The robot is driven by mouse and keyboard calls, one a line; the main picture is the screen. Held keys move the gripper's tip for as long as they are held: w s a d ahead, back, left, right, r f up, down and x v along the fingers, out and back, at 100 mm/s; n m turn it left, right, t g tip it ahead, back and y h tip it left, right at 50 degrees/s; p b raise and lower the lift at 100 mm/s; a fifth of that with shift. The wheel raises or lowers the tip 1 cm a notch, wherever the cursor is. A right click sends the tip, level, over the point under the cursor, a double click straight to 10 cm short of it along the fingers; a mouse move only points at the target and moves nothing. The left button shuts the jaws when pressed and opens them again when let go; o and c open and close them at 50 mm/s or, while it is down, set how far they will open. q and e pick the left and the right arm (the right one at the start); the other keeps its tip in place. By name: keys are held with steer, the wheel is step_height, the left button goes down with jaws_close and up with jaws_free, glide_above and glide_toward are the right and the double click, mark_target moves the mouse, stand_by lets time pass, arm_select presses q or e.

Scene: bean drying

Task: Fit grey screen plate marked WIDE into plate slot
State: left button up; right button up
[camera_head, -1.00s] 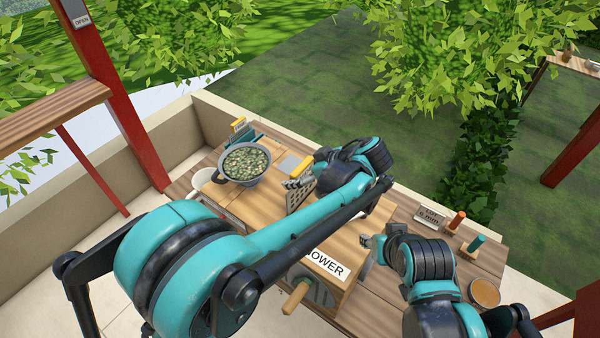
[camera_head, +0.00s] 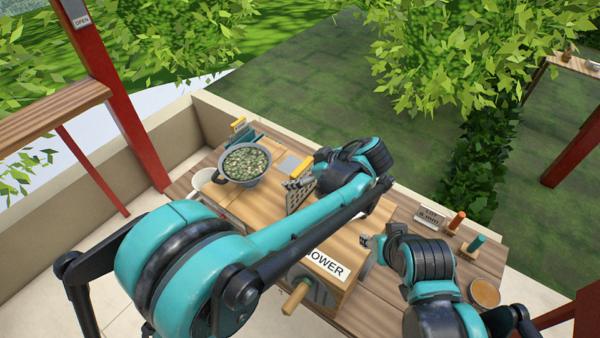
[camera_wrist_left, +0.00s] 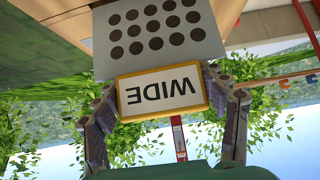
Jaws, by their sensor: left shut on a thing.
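The grey screen plate (camera_wrist_left: 155,35) has rows of dark round holes and a yellow-framed tag reading WIDE (camera_wrist_left: 160,92), upside down in the left wrist view. My left gripper (camera_wrist_left: 165,100) is shut on the tag end, a finger at each side. In the head view the holed plate (camera_head: 298,196) stands steeply over the wooden box (camera_head: 262,208), below my left gripper (camera_head: 306,172), which my arm partly covers. The plate slot cannot be made out, nor whether the plate's lower edge touches anything. My right gripper (camera_head: 370,243) is beside the box; its jaw opening is unclear.
A grey pot (camera_head: 247,165) of beans stands left of the plate, with a yellow-topped rack (camera_head: 240,130) behind it. A label ending in OWER (camera_head: 326,263) and a wooden handle (camera_head: 294,297) are at the box front. Orange (camera_head: 457,221) and teal (camera_head: 477,243) pegs stand right.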

arm_select(q)
steer(key=shift+f+b, duration=3.3)
steer(key=shift+f, duration=1.35)
steer(key=o, duration=1.5)
steer(key=v, duration=1.2)
steer(key=shift+s+f, duration=0.1)
